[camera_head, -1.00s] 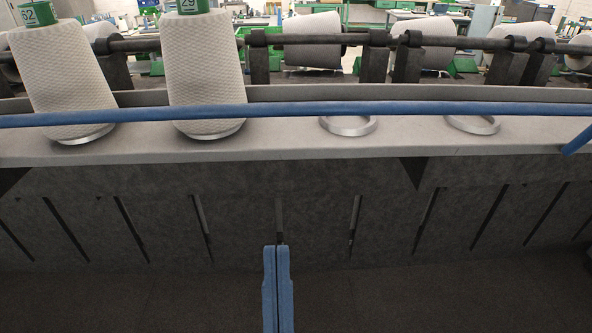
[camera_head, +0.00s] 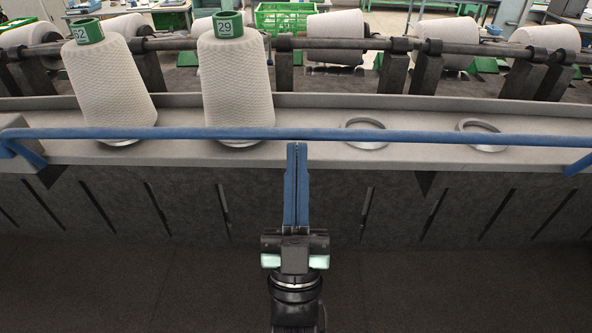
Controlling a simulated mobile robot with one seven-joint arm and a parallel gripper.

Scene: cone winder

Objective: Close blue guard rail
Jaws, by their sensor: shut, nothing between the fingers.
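My gripper (camera_head: 297,146) points up from below at the rail's middle. Its two blue fingers are shut together with nothing between them. The fingertips are just under the rail in the picture; I cannot tell whether they touch it.
Two white yarn cones (camera_head: 108,85) and (camera_head: 236,85) with green tops stand on the grey shelf (camera_head: 330,155) behind the rail. Two empty metal rings (camera_head: 366,140) and (camera_head: 482,140) sit to their right. More cones lie on the bar behind. Below is a dark slotted panel.

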